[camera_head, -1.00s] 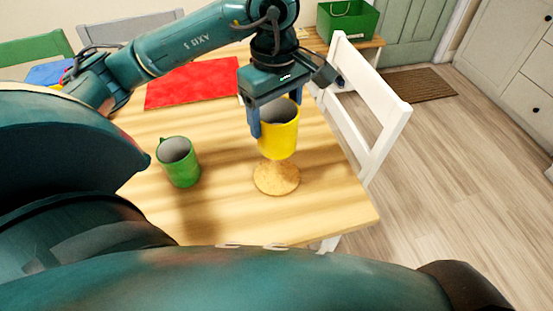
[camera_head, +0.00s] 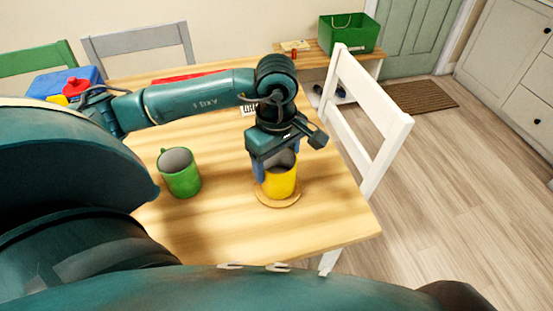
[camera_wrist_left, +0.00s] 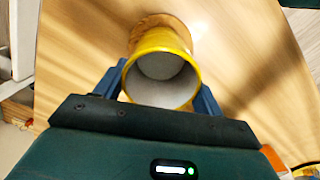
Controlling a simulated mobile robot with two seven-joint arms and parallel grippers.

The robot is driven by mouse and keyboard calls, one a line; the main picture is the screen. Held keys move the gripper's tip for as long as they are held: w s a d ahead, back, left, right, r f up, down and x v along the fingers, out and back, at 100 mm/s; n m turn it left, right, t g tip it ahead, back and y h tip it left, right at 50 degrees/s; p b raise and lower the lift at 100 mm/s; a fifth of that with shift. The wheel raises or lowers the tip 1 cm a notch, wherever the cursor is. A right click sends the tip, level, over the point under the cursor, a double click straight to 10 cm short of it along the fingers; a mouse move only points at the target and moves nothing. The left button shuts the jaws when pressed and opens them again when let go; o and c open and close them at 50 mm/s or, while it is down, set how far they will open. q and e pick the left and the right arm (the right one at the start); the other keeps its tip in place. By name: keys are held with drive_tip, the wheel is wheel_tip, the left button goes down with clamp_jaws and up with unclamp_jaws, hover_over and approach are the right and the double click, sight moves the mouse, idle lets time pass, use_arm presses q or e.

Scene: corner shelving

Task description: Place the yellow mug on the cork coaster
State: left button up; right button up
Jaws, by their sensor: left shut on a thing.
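The yellow mug (camera_head: 281,182) is upright over the round cork coaster (camera_head: 278,200) near the table's front right. The coaster's rim shows around the mug's base; whether the mug touches it I cannot tell for sure. My left gripper (camera_head: 274,166) is shut on the yellow mug, with a finger on each side of it. In the left wrist view the mug (camera_wrist_left: 162,72) sits between the two blue fingers (camera_wrist_left: 160,92), and part of the coaster (camera_wrist_left: 160,22) shows beyond it. My right gripper is not in view.
A green mug (camera_head: 180,173) stands on the wooden table (camera_head: 230,225) left of the coaster. A white chair (camera_head: 365,125) is close at the table's right edge. A red mat (camera_head: 190,76) lies behind my arm. A green box (camera_head: 348,32) stands on a bench at the back.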

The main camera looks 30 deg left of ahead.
use_arm(q)
drive_tip(key=shift+f, duration=0.1)
drive_tip(key=o, duration=0.8)
drive_tip(key=shift+f, duration=0.1)
drive_tip(key=shift+c, duration=0.2)
drive_tip(key=o, duration=0.5)
drive_tip(key=shift+c, duration=0.2)
wheel_tip(320, 180, up, 12)
drive_tip(key=shift+r+p, duration=0.25)
drive_tip(key=shift+p, duration=0.2)
